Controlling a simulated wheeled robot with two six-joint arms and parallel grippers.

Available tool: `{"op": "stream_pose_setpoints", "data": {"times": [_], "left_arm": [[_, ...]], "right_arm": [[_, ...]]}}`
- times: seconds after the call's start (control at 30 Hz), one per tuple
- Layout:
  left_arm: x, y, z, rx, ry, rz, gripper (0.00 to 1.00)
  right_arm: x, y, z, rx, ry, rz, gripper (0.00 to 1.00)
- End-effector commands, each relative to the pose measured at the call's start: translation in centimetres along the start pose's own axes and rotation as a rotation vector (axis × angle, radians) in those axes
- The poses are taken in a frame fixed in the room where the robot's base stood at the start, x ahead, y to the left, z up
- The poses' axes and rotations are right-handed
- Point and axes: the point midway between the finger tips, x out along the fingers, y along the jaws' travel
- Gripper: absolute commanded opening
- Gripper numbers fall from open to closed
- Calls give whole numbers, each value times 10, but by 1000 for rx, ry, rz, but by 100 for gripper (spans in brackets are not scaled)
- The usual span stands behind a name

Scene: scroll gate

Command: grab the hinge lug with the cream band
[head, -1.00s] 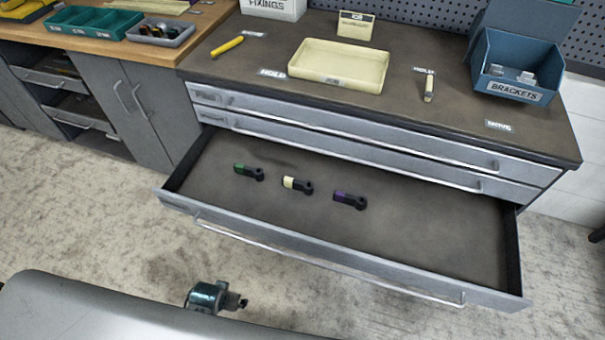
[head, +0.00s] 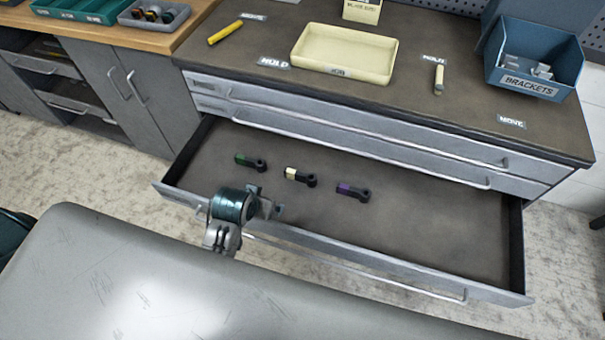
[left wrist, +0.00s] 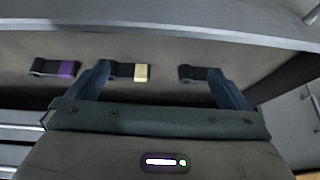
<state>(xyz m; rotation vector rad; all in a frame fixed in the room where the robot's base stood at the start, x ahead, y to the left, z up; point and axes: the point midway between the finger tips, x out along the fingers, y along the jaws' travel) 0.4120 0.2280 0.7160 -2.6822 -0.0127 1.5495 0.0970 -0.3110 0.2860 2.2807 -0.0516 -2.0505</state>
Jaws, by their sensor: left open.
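The hinge lug with the cream band (head: 301,177) is black and lies flat in the open drawer (head: 430,230), between a green-banded lug (head: 250,162) and a purple-banded lug (head: 353,191). My left gripper (head: 267,203) is open and empty over the drawer's front edge, short of the lugs. In the left wrist view, the cream-banded lug (left wrist: 128,72) shows between the open fingers, near one of them. The purple-banded lug (left wrist: 55,69) lies outside the fingers. A third lug (left wrist: 193,73) is partly covered by the other finger, and its band is not visible. My right gripper is out of view.
The drawer's front wall and long handle (head: 350,268) stand on the near side. The cabinet top above holds a cream tray (head: 345,54), a yellow marker-like piece (head: 225,33) and a blue brackets bin (head: 533,62). The drawer's right half is empty.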

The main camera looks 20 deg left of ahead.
Motion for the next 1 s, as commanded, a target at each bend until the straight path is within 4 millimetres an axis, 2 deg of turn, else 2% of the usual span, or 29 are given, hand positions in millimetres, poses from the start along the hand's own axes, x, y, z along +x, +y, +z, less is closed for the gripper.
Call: {"op": "stream_pose_setpoints", "data": {"times": [0.2,0.4,0.73,1.0], "left_arm": [[35,31,-48,-12,83,27,100],[55,56,-82,-10,142,46,100],[102,60,-91,-7,147,46,100],[121,61,-94,-7,146,47,100]], "right_arm": [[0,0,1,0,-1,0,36],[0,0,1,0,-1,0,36],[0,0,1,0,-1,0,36],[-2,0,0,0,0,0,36]]}}
